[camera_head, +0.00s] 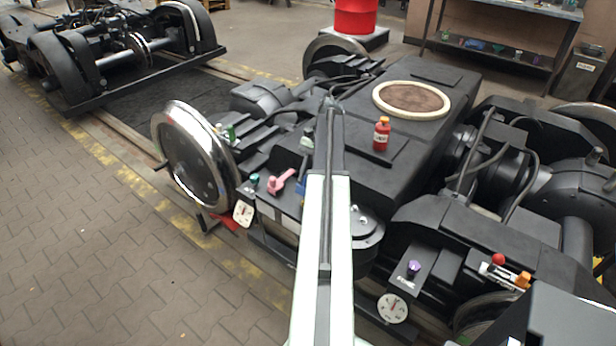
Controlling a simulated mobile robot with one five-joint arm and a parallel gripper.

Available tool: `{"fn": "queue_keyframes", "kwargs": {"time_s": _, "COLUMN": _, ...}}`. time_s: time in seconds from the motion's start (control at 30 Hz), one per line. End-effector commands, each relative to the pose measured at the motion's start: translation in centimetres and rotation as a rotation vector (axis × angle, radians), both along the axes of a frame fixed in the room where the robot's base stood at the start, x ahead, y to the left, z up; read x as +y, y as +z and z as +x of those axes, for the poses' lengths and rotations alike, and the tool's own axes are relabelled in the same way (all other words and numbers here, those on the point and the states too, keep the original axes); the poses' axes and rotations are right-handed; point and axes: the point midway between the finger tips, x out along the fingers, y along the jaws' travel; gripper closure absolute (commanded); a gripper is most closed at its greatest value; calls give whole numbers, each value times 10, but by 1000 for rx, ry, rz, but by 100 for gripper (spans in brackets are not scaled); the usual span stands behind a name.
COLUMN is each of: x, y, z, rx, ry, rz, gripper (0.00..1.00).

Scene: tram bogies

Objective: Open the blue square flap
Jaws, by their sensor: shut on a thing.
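A small patch of blue (302,184) shows at the left edge of my arm, on the side of the near black bogie frame (288,165). It fits the blue square flap, but most of it is hidden behind my arm. I cannot tell how far the flap stands open. My white and dark arm reaches from the bottom centre up over the frame. I cannot make out my gripper's fingers; the arm hides the area beside the blue patch.
A pink handle (281,182), a green knob (254,180) and a white gauge (243,212) sit left of my arm. A red bottle (381,134) stands on the frame. A purple knob (413,267) and another gauge (392,308) are right. Paved floor at left is clear.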

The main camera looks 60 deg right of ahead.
Motion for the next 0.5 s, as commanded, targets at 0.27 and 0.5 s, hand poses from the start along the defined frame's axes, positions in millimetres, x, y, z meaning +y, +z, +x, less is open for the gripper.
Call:
{"fn": "queue_keyframes", "kwargs": {"time_s": 0.27, "x": 1, "y": -1, "z": 2, "rx": 2, "ry": 2, "rz": -3, "gripper": 55}}
{"fn": "queue_keyframes", "kwargs": {"time_s": 0.5, "x": -1, "y": 4, "z": 2, "rx": 2, "ry": 4, "rz": -3, "gripper": 55}}
